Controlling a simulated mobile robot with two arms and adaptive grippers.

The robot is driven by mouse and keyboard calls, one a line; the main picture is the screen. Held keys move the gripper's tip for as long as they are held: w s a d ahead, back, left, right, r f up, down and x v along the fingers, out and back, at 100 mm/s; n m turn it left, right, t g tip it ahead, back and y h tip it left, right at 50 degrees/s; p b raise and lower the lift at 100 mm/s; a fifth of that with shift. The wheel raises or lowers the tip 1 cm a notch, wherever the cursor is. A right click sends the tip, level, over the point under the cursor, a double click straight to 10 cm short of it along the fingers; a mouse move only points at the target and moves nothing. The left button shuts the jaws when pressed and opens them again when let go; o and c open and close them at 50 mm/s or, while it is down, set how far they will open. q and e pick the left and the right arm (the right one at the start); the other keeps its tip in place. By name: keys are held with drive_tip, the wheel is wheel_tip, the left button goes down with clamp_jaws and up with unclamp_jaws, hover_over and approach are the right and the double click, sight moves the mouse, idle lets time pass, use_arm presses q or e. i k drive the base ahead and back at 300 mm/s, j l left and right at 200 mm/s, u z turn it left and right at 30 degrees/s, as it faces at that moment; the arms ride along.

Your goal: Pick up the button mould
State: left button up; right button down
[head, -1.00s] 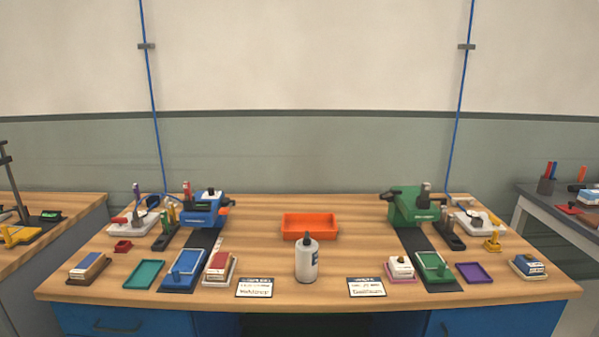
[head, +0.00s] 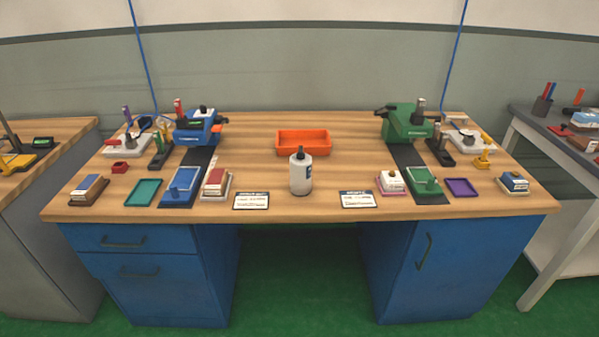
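No part on the desk is plainly marked as the button mould, and I cannot tell which one it is. Several small mould-like blocks stand along the front: a blue-topped block on a brown base (head: 89,188), a red-topped block on a pale base (head: 216,182), a white block with a dark knob on a pink base (head: 391,182), and a blue and white block (head: 513,182) at the far right. Neither gripper is in view.
A white bottle (head: 301,174) stands at front centre before an orange tray (head: 303,142). A blue machine (head: 196,128) and a green machine (head: 406,123) stand behind. Two label cards (head: 251,201) (head: 357,200) lie near the desk's front edge. Side tables flank the desk; green floor is clear.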

sight(301, 171)
drive_tip(key=i+l, duration=0.1)
drive_tip(key=i, duration=1.25)
